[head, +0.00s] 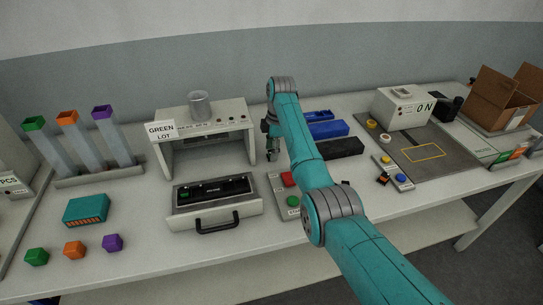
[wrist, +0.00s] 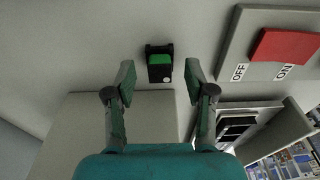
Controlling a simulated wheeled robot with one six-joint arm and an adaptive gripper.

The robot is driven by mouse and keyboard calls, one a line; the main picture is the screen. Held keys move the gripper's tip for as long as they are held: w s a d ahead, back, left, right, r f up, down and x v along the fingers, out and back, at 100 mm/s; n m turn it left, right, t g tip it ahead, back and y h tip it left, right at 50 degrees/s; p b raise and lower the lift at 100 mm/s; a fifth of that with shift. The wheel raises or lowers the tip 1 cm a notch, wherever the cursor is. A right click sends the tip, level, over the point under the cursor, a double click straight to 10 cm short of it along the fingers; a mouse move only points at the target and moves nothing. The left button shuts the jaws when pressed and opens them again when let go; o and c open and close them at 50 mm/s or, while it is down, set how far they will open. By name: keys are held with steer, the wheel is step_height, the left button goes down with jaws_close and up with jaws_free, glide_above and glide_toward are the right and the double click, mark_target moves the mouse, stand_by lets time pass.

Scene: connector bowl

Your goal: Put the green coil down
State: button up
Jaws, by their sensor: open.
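The green coil (wrist: 159,60), a small block with a green middle and black ends, shows in the wrist view. It appears to rest on the pale tabletop, just beyond and between my fingertips. My gripper (wrist: 160,78) is open, with a finger on each side and a visible gap to the coil. In the head view my gripper (head: 270,148) is low over the table, just right of the grey press-like station (head: 205,134). I cannot make out the coil in the head view.
A switch plate with a red button (head: 287,179) marked OFF and ON lies close to my gripper. A sign reading GREEN LOT (head: 161,131) stands on the station, behind a black-topped drawer unit (head: 213,192). Blue and black bins (head: 340,147) lie right of my arm.

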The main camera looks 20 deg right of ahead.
steer(key=shift+f, duration=0.25)
jaws_close()
